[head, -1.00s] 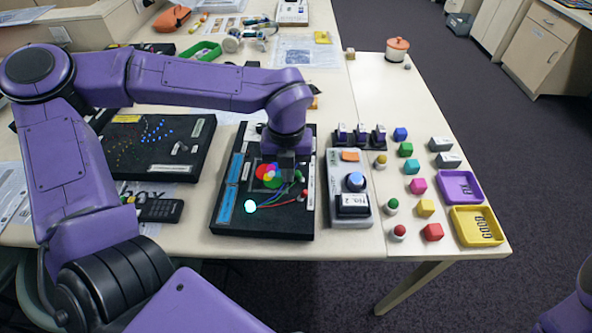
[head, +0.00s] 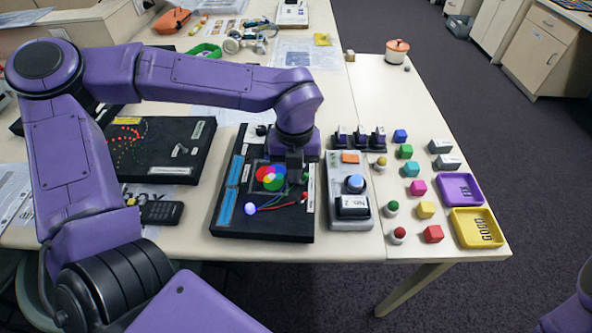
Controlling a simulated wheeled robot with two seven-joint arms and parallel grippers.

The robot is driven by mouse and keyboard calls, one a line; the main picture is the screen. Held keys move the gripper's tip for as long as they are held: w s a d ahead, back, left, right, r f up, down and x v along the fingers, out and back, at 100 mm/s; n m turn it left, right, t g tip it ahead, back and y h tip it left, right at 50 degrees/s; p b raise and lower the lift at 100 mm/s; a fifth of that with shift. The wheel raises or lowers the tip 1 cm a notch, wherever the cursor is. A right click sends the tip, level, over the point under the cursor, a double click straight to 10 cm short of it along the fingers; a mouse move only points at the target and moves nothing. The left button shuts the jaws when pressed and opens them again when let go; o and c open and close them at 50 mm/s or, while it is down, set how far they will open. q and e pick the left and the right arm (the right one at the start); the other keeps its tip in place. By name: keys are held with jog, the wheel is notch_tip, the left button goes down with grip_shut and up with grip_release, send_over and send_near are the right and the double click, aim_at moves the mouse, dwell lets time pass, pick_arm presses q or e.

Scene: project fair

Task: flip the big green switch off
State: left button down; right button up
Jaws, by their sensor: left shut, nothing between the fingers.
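The black display board (head: 228,222) lies on the white table, with overlapping red, green and blue discs (head: 269,177) on it. Small switch parts show along its right side: a green one (head: 305,178) just below my left gripper and a red one (head: 303,197) nearer the front. My left gripper (head: 294,164) points down over the board's right side, shut and empty. It hides part of the green switch, so I cannot tell its lever position or whether I touch it. A round lamp (head: 250,209) on the board glows pale violet. My right gripper is out of view.
A grey box with a blue dome button (head: 355,183) stands close on the right. Coloured cubes, knobs, a purple tray (head: 481,188) and a yellow tray (head: 461,231) lie beyond it. Another black board (head: 170,170) with red lights and a remote (head: 161,212) lie left.

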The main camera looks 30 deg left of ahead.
pick_arm(q)
notch_tip(320, 180, up, 6)
jog(key=p, duration=0.5)
jog(key=shift+s+a+r, duration=0.15)
jog(key=shift+a+r, duration=0.05)
jog(key=shift+r, duration=0.05)
